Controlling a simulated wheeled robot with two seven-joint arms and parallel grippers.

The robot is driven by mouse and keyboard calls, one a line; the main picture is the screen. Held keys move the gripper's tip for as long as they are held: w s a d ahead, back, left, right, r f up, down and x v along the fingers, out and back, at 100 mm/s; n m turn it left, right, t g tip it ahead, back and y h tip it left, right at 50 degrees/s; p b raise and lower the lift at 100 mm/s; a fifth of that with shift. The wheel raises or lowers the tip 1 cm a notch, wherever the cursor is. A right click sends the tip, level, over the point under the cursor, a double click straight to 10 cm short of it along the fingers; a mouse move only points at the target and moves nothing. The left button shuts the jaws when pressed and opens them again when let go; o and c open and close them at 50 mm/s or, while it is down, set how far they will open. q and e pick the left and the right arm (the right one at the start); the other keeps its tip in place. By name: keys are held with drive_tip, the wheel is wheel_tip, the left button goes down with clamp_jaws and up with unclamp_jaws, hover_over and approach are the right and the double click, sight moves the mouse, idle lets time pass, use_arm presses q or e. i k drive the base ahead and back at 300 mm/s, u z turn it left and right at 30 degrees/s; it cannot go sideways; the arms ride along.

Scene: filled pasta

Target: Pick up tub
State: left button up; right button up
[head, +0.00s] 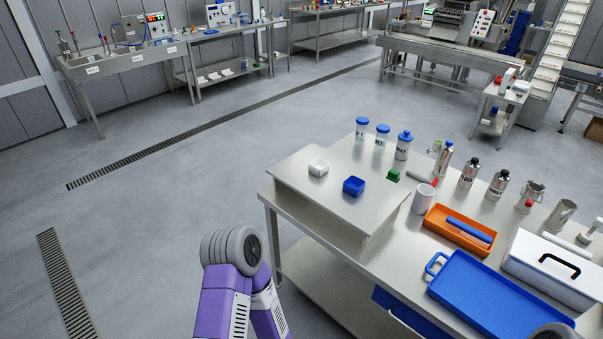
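A small white tub (318,167) stands on the raised steel platform (340,222) at the left end of the table. A small blue tub (353,186) stands just right of it on the same platform, apart from it. I cannot tell which of the two the task means. My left arm comes up from the bottom, left of the platform and apart from it, but its gripper does not show. A rounded grey part of my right arm shows at the bottom right edge; the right gripper is out of view.
The floor to the left is clear.

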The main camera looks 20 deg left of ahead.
sight(318, 167)
drive_tip(key=u, duration=0.35)
drive_tip(key=k, duration=0.45)
drive_tip(key=u, duration=1.65)
drive_tip(key=i, duration=1.2)
drive_tip(key=z, duration=0.35)
drive_tip(key=i, duration=0.9)
drive_tip(key=z, duration=1)
